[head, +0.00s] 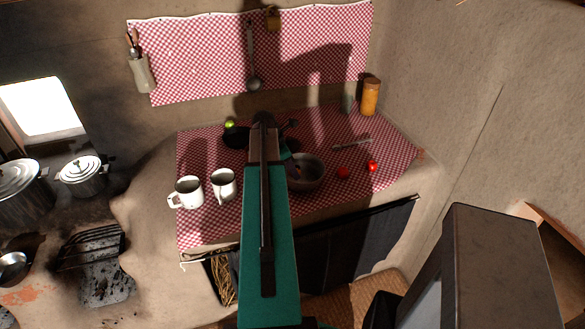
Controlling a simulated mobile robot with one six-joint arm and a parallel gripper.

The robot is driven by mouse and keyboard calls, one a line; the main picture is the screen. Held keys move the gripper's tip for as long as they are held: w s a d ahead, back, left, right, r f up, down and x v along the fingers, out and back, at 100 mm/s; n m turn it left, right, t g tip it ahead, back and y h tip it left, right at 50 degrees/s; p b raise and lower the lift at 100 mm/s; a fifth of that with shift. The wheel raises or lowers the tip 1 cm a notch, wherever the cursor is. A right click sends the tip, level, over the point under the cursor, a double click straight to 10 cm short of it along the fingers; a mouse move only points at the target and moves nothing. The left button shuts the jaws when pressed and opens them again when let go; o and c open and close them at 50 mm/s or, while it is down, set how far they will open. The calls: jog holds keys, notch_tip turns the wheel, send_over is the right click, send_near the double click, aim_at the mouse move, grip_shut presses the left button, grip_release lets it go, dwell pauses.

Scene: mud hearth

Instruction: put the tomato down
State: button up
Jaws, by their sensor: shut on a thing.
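Two small red round things that look like tomatoes are on the red-checked cloth: one (342,172) just right of the grey bowl, the other (372,166) farther right, near the counter's right side. My green arm rises through the middle of the head view, over the counter.
The grey bowl (308,175) is partly behind my arm. White mugs (187,192) (224,184) stand left, a dark pan (234,139) and a yellow-green fruit (230,125) behind. An orange jar (370,97) stands back right. The cloth (395,147) is clear at far right.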

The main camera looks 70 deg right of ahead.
jog(key=shift+f, duration=0.35)
jog(key=shift+f, duration=0.6)
jog(key=o, duration=1.1)
jog(key=shift+c, duration=0.2)
jog(key=shift+r, duration=0.15)
jog(key=shift+r, duration=0.5)
jog(key=b+v, duration=0.2)
jog(key=v, duration=0.8)
jog(key=shift+w, duration=0.1)
jog(key=shift+v, duration=0.95)
jog(key=shift+r, duration=0.15)
